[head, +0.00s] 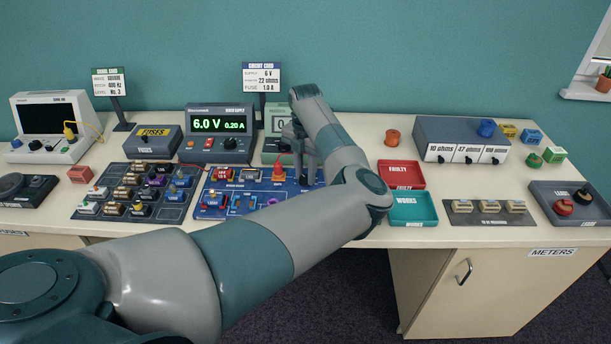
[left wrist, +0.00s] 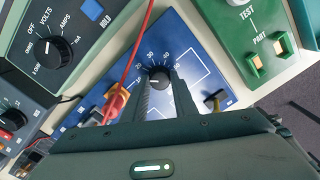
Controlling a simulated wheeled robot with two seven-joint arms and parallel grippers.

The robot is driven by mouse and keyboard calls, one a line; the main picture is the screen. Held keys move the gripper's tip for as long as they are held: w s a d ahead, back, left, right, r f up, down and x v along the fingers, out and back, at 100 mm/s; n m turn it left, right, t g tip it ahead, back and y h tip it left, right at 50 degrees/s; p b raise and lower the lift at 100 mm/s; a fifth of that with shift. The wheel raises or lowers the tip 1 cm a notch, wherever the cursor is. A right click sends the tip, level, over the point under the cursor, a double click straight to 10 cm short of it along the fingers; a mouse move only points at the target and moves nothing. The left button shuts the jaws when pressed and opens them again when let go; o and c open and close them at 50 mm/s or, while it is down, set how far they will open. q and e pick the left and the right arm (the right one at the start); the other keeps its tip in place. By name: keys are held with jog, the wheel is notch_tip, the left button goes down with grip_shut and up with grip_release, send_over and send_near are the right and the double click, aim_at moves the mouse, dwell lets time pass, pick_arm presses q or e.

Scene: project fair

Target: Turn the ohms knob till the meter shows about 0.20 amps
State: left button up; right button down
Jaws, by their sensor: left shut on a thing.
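The ohms knob (left wrist: 158,78) is a black dial knob on a blue board (left wrist: 186,40), with white numbers around it, in the left wrist view. My left gripper (left wrist: 160,90) has its two fingers on either side of the knob and is shut on it. In the head view the left gripper (head: 306,172) points down at the right part of the blue board (head: 235,208), and the arm hides the knob. The power supply display (head: 219,124) reads 6.0 V and 0.20 A in green. My right gripper is not in view.
A red wire (left wrist: 131,62) runs beside the knob, and an orange and red part (left wrist: 117,103) sits to its left. Red and teal trays (head: 401,187) lie to the right. A circuit card (head: 262,78) reads 22 ohms.

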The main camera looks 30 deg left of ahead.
pick_arm(q)
jog(key=o, duration=1)
jog(key=shift+o, duration=0.2)
jog(key=shift+r, duration=0.15)
